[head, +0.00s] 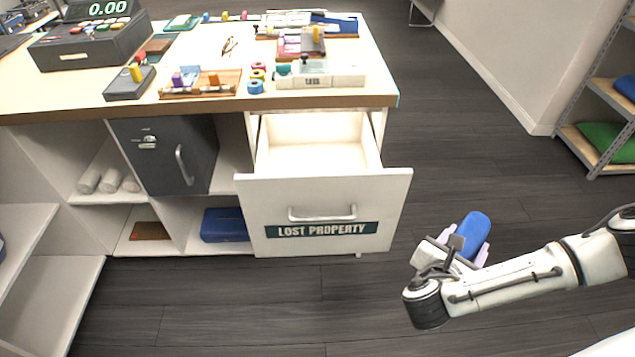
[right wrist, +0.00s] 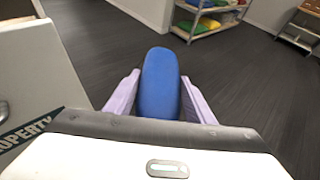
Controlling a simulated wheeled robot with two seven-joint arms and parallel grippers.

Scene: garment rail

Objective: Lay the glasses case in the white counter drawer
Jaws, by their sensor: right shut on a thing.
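The blue glasses case (head: 473,229) is held between the pale purple fingers of my right gripper (head: 468,246), to the right of the counter and in front of dark floor. In the right wrist view the case (right wrist: 160,84) stands out between the two fingers (right wrist: 160,100), which press on its sides. The white counter drawer (head: 323,213), labelled LOST PROPERTY, is pulled open; the part of its inside that shows is empty. The gripper is right of the drawer front and apart from it. The drawer front also shows at the left of the right wrist view (right wrist: 35,85). My left gripper is not in view.
The counter top (head: 205,62) holds a till (head: 92,42), trays and small items above the drawer. A dark grey locker (head: 165,155) and open cubbies are left of it. A metal shelf (head: 600,140) stands at the far right. Floor between is clear.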

